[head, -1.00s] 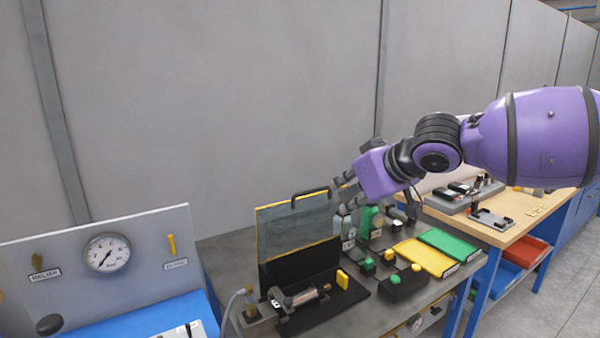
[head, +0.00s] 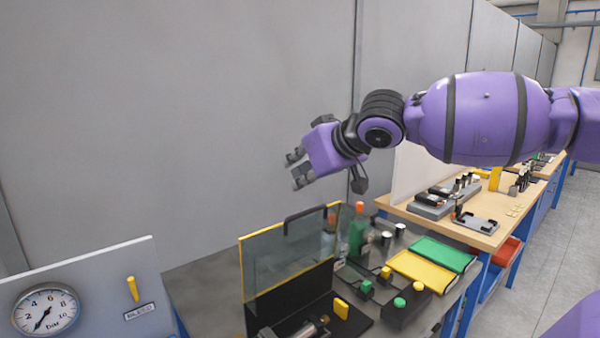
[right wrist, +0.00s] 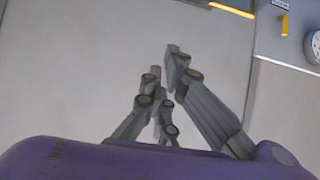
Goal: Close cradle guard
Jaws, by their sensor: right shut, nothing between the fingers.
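The cradle guard (head: 288,254) is a clear panel with a yellow edge and a black handle (head: 312,213) on top. In the head view it stands raised and upright at the back of a black base on the grey bench. A metal cylinder part (head: 308,329) lies on the base in front of it, cut by the picture's lower edge. My right gripper (head: 294,169) is above the guard's handle, apart from it, shut and empty. The right wrist view shows its fingers (right wrist: 172,75) against a plain grey surface. My left gripper is not in view.
A gauge panel (head: 90,285) stands at left. Right of the guard are bottles (head: 357,232), a yellow tray (head: 421,272), a green tray (head: 442,254) and a black button box (head: 405,306). A wooden-topped bench (head: 470,236) stands beyond.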

